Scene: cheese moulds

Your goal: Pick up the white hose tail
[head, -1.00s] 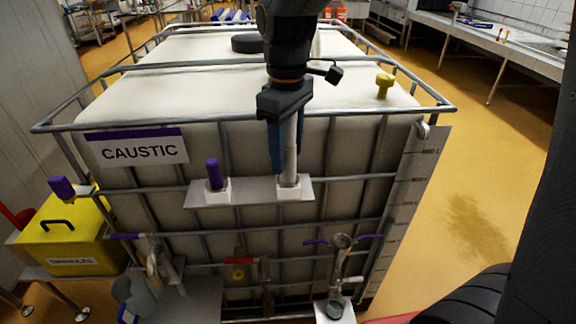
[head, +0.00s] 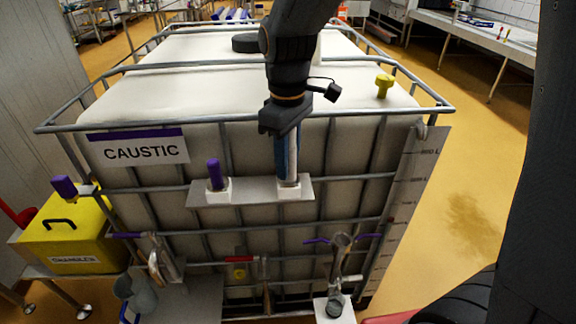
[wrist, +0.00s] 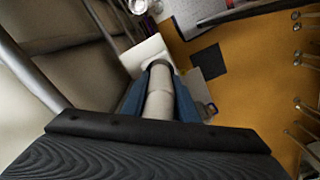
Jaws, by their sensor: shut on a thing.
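The white hose tail (head: 293,168) is a pale upright tube at the right end of a small grey shelf (head: 250,191) on the front of the caustic tank. Its lower end is at a white socket (head: 289,190); I cannot tell whether it is seated in it. My gripper (head: 287,172) points down with its blue fingers along the tube and is shut on it. In the wrist view the hose tail (wrist: 159,92) lies between the two blue fingers. Its upper end is hidden by my gripper.
A purple-topped piece (head: 215,175) stands on the shelf's left end. The tank's top rail (head: 350,116) runs just behind my gripper. A yellow fitting (head: 384,84) is on the tank top. A purple-handled valve (head: 341,243) is below right.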

